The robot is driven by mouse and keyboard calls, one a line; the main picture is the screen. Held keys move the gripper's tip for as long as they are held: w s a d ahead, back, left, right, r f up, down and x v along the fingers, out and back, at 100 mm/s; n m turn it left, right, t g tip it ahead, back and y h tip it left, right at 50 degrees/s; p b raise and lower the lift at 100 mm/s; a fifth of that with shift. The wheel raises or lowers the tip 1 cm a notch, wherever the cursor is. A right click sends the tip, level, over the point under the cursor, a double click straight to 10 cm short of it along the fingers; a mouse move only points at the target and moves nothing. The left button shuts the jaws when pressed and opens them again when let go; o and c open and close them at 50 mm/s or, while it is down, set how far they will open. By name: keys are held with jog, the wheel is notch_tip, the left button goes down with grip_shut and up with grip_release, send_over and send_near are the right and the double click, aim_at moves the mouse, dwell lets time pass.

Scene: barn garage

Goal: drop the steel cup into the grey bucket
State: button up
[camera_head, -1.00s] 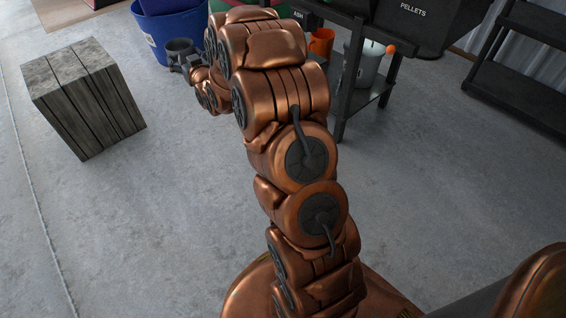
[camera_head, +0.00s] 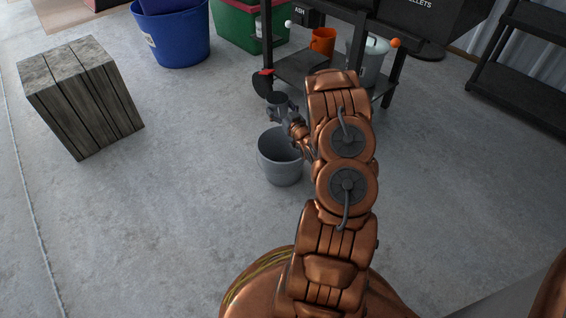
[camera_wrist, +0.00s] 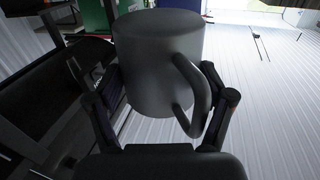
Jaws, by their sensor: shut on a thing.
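The steel cup (camera_head: 278,99) is a grey mug held in my gripper (camera_head: 280,110). In the wrist view the cup (camera_wrist: 158,62) fills the space between the two fingers, with its handle toward the right finger, and my gripper (camera_wrist: 165,110) is shut on it. The grey bucket (camera_head: 281,168) stands on the concrete floor, open at the top. In the head view the cup appears just above the bucket's far rim. I cannot tell its exact height over the floor. My arm covers part of the bucket's right side.
A blue tub (camera_head: 180,38) and a green bin (camera_head: 237,27) are at the back. A wooden crate (camera_head: 80,95) stands at left. The floor between is clear.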

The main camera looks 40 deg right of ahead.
aim_at(286, 115)
jog(key=s+f, duration=0.1)
jog(key=s+d+f, duration=0.1)
jog(key=s+f, duration=0.1)
jog(key=shift+s+d+f+b, duration=0.2)
jog(key=shift+s+f+b, duration=0.05)
jog(key=shift+f+b, duration=0.05)
notch_tip(286, 115, down, 6)
jog(key=b, duration=0.2)
jog(key=shift+b, duration=0.35)
jog(key=o, duration=1.1)
jog(key=v, duration=1.2)
jog(key=shift+r, duration=0.1)
